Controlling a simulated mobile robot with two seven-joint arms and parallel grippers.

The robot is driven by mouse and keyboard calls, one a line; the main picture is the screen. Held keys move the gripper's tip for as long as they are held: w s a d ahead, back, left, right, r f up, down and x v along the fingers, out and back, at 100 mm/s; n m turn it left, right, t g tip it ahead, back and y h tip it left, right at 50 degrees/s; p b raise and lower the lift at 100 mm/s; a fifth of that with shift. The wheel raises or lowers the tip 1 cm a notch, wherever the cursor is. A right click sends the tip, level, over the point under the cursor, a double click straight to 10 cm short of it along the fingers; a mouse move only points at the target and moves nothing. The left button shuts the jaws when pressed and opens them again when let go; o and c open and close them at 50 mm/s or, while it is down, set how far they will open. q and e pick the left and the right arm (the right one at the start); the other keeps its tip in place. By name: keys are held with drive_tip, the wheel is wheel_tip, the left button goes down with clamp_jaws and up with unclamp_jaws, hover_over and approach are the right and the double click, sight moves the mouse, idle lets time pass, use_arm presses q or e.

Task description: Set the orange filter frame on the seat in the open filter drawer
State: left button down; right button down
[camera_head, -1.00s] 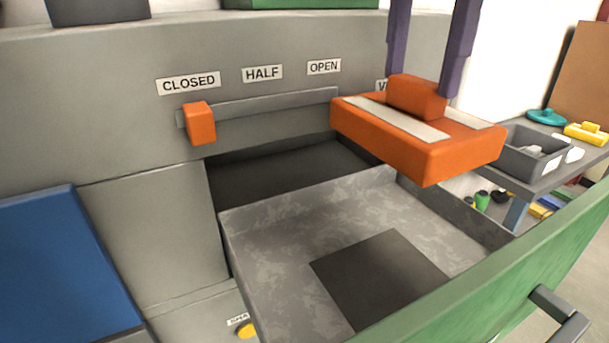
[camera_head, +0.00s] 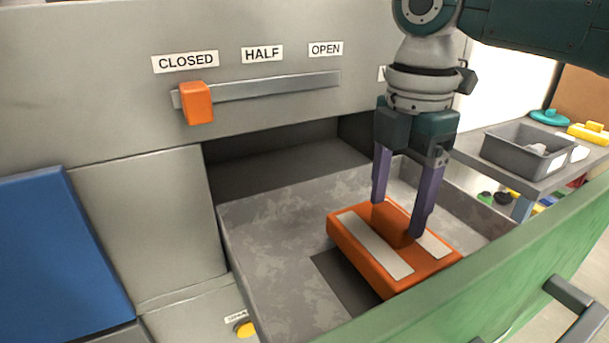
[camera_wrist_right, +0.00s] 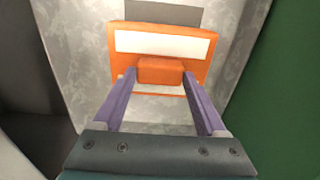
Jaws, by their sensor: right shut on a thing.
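The orange filter frame (camera_head: 352,243), with pale strips on top and a raised grip block, is inside the open filter drawer (camera_head: 265,225), low over its floor. My right gripper (camera_head: 402,222) is shut on the frame's grip block, which also shows in the right wrist view (camera_wrist_right: 161,71). The dark seat (camera_head: 345,285) on the drawer floor is partly covered by the frame and shows at its left and front. In the right wrist view the seat (camera_wrist_right: 163,12) shows past the frame's far edge. I cannot tell whether the frame touches the floor. My left gripper is not in view.
The drawer's green front (camera_head: 500,280) with a dark handle (camera_head: 572,305) stands at the right. An orange slider (camera_head: 197,103) sits under the CLOSED label. A grey bin (camera_head: 520,150) stands on a side bench. A blue panel (camera_head: 60,260) is at the left.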

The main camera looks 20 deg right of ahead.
sight(395, 214)
drive_tip(key=shift+f, duration=1.3)
drive_tip(key=shift+f, duration=0.1)
unclamp_jaws()
wheel_tip(395, 214, up, 12)
drive_tip(key=shift+r, duration=0.2)
